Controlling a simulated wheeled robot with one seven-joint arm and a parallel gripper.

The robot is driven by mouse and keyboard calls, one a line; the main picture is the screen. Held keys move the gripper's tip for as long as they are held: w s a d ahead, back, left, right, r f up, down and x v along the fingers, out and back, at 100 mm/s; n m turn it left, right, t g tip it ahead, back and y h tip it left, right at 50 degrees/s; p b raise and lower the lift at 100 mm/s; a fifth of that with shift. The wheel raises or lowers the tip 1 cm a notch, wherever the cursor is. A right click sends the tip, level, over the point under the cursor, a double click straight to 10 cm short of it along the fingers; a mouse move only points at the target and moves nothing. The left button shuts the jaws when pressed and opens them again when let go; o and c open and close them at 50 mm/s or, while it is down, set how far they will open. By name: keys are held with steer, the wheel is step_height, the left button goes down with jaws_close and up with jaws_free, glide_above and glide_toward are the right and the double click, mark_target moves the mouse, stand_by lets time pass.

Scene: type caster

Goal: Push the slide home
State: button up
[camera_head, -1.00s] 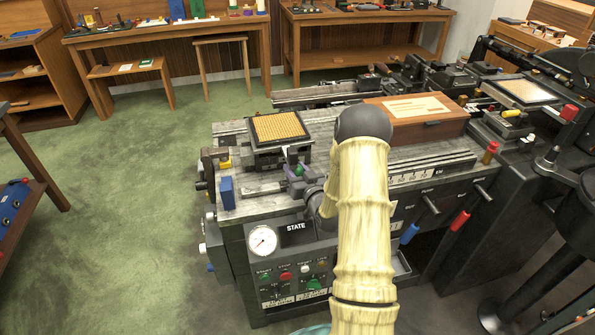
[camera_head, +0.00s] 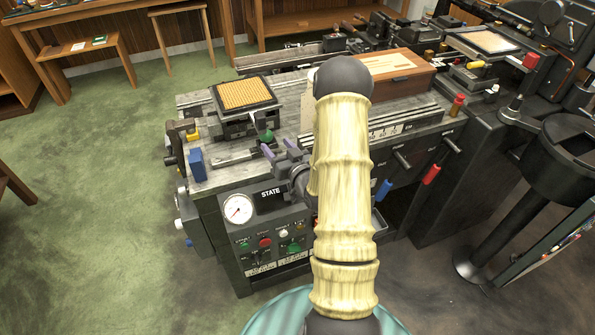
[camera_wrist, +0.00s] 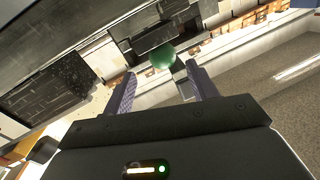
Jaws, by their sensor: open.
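A gold gridded plate (camera_head: 246,93) in a dark frame sits on a carriage on top of the machine, at its left end; I take it to be the slide. A green ball knob (camera_head: 267,136) stands at the carriage's front. My gripper (camera_head: 278,147) has its purple fingers spread just in front of this knob. In the wrist view, the green knob (camera_wrist: 163,57) lies just beyond and between the open fingertips (camera_wrist: 161,72), apparently ungripped. My arm hides part of the machine's middle.
A blue block (camera_head: 197,165) stands left of the gripper on the machine top. A wooden box (camera_head: 395,75) is behind my arm to the right. The front panel has a gauge (camera_head: 238,209) and several buttons. Green floor is open at left.

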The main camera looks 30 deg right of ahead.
steer(key=s+p, duration=0.3)
steer(key=s, duration=0.7)
steer(key=shift+s+p, duration=0.3)
steer(key=shift+p, duration=0.1)
steer(key=shift+w, duration=0.1)
steer(key=w+a+r+n+g+p, duration=0.1)
steer(key=w+a+r+n+g, duration=0.15)
steer(key=a+g, duration=0.5)
steer(key=s+a+r+g+p, duration=0.1)
steer(key=s+a+r+g, duration=0.7)
steer(key=s, duration=0.5)
steer(key=shift+a+r, duration=0.3)
steer(key=shift+a, duration=0.6)
